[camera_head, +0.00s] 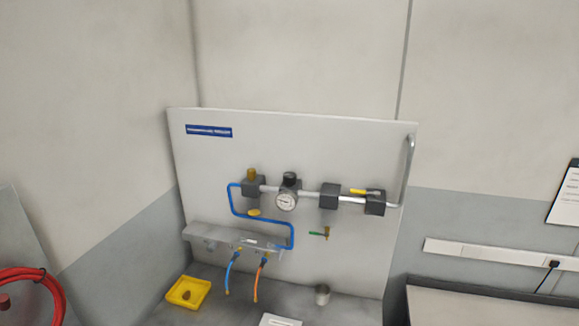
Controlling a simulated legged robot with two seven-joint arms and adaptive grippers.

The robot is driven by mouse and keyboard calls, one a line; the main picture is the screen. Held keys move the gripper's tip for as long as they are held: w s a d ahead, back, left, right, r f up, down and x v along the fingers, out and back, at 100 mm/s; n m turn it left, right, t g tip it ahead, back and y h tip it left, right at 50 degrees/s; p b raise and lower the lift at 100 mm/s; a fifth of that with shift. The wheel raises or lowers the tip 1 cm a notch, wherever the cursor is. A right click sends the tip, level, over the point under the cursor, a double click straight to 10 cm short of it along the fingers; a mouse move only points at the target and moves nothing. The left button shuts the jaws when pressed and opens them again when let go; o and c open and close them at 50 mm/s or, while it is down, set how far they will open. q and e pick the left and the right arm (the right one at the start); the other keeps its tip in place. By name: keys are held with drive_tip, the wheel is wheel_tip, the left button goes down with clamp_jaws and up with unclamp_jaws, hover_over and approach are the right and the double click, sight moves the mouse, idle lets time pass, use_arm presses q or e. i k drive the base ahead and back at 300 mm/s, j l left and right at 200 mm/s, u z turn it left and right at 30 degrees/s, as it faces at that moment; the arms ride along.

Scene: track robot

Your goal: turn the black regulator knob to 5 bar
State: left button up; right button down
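The black regulator knob (290,178) sits on top of the regulator, in the middle of a pipe line on an upright grey panel (300,140). A round white-faced pressure gauge (286,201) is on the regulator's front, just below the knob. The gauge's needle and numbers are too small to read. Neither of my grippers shows in the head view, and nothing touches the knob.
A yellow-handled valve (366,192) and a green-handled valve (319,233) are right of the regulator. A brass fitting (252,174) and blue tubing (262,222) are left. Below are hanging hoses (261,280), a yellow tray (203,298) and a metal cup (322,295).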

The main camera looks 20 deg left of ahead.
sight(290, 179)
drive_tip(key=i+j, duration=0.2)
drive_tip(key=j, duration=0.2)
drive_tip(key=i+j, duration=0.25)
drive_tip(key=j, duration=0.2)
drive_tip(key=i+j, duration=0.2)
drive_tip(key=j, duration=0.2)
